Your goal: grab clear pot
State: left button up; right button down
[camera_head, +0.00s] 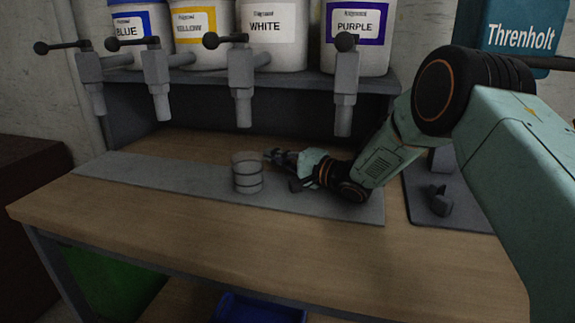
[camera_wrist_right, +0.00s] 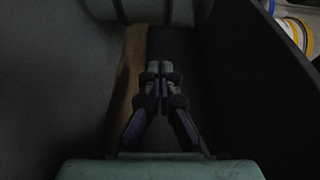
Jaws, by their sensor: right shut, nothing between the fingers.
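The clear pot (camera_head: 246,172), a small see-through cup with dark bands, stands upright on the grey strip below the taps. My right gripper (camera_head: 272,156) is just right of the pot, low over the strip, and points left toward it. Its fingertips are close to the pot's side; I cannot tell if they touch. In the right wrist view the fingers (camera_wrist_right: 160,70) are together with nothing between them. A grey rounded shape at the top of that view, beyond the fingertips, may be the pot. My left gripper is not in view.
The grey strip (camera_head: 130,172) runs along the wooden table (camera_head: 200,220). Several taps hang above it, with blue, yellow, white (camera_head: 269,40) and purple (camera_head: 356,40) tubs on the shelf behind. A dark plate (camera_head: 465,212) lies at right. The table front is clear.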

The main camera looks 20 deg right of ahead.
aim_at(248, 173)
jog(key=shift+w+a, duration=0.15)
jog(key=shift+a, duration=0.3)
jog(key=shift+s+a+b, duration=0.2)
jog(key=shift+s+a, duration=0.15)
jog(key=shift+s, duration=0.2)
jog(key=shift+s+a+b, duration=0.2)
jog(key=shift+s+a, duration=0.1)
jog(key=shift+s, duration=0.25)
jog(key=shift+s+a, duration=0.35)
jog(key=shift+s, duration=0.05)
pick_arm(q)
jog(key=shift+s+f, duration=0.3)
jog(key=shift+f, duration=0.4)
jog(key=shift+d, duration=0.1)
pick_arm(e)
jog(key=shift+d, duration=0.1)
